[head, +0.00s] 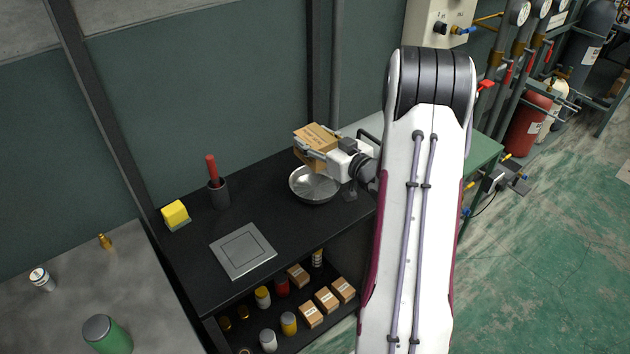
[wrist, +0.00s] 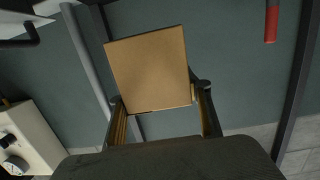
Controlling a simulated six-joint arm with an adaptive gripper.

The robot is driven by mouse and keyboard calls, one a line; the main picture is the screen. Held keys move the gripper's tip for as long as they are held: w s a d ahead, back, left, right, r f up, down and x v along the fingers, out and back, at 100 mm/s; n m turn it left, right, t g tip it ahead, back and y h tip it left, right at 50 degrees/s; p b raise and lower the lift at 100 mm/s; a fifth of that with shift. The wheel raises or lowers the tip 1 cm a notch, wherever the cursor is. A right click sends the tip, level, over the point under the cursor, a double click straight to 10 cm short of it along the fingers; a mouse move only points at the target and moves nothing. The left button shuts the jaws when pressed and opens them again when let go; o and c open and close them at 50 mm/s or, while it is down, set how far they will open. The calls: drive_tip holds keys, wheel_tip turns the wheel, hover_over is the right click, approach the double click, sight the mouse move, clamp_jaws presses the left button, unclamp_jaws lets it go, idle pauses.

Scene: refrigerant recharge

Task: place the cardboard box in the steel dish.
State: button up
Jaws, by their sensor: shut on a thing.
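The cardboard box (head: 317,136) is held in my gripper (head: 318,150), above the back part of the steel dish. In the wrist view the box (wrist: 150,70) sits between the two fingers of my gripper (wrist: 163,115), which are shut on its sides. The steel dish (head: 314,188) is a round, shallow, shiny bowl on the black bench top. Its inside looks empty where I see it; its back rim is partly hidden by the box and gripper. I cannot tell the exact height of the box above the dish.
A square grey plate (head: 243,251), a dark cup (head: 218,193) with a red-handled tool (head: 211,167), and a yellow block (head: 175,214) stand on the bench left of the dish. Small boxes (head: 326,299) and several jars fill the shelf below. Bench between plate and dish is clear.

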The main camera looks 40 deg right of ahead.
drive_tip(key=shift+f, duration=0.1)
hover_over(315, 188)
drive_tip(key=shift+f, duration=2.75)
drive_tip(key=shift+f, duration=0.1)
drive_tip(key=shift+f, duration=2)
drive_tip(key=shift+f, duration=0.5)
drive_tip(key=o, duration=1.4)
drive_tip(key=shift+c, duration=0.2)
drive_tip(key=shift+r, duration=0.1)
drive_tip(key=shift+r, duration=0.35)
drive_tip(key=s+r, duration=0.1)
drive_tip(key=s, duration=1)
drive_tip(key=shift+s+r, duration=0.4)
